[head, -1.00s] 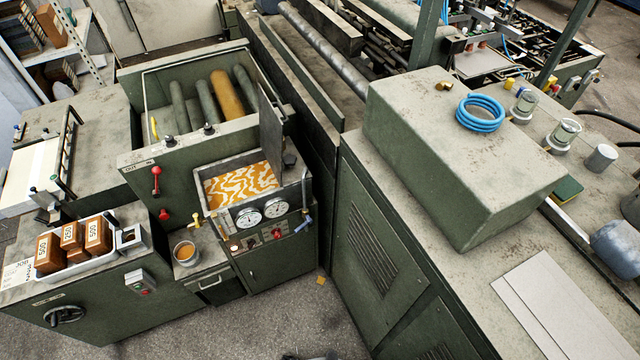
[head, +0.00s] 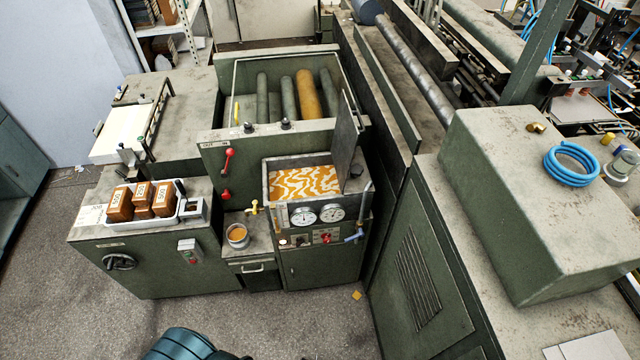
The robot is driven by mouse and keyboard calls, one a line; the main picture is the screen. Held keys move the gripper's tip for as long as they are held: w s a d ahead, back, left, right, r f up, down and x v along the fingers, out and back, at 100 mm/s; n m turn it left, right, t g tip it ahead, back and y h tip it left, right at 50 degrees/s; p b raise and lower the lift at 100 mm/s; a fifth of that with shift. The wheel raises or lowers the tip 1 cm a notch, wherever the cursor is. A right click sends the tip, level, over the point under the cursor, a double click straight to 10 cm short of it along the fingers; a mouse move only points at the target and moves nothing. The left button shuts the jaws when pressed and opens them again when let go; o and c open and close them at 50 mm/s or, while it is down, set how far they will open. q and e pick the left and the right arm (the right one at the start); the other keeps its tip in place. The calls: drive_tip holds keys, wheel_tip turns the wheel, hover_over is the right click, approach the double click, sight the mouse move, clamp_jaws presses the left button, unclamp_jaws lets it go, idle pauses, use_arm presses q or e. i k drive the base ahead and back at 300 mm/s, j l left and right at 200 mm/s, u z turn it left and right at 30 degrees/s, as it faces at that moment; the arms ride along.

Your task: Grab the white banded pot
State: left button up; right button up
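A small pale pot (head: 237,236) with orange-brown contents stands upright on a low ledge of the green machine, left of the two dials. It looks like the banded pot, but its band is too small to make out clearly. Nothing is touching it from above. Neither of my grippers can be made out in the head view. A ribbed dark teal part at the bottom edge seems to be mine.
A white tray (head: 182,213) with several brown blocks stands left of the pot. A yellow tap (head: 254,206) is close above it, and an open trough (head: 268,190) of orange-and-white liquid lies right. The floor (head: 190,315) in front is mostly clear.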

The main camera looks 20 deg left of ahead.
sight(237, 235)
drive_tip(key=u, duration=1.65)
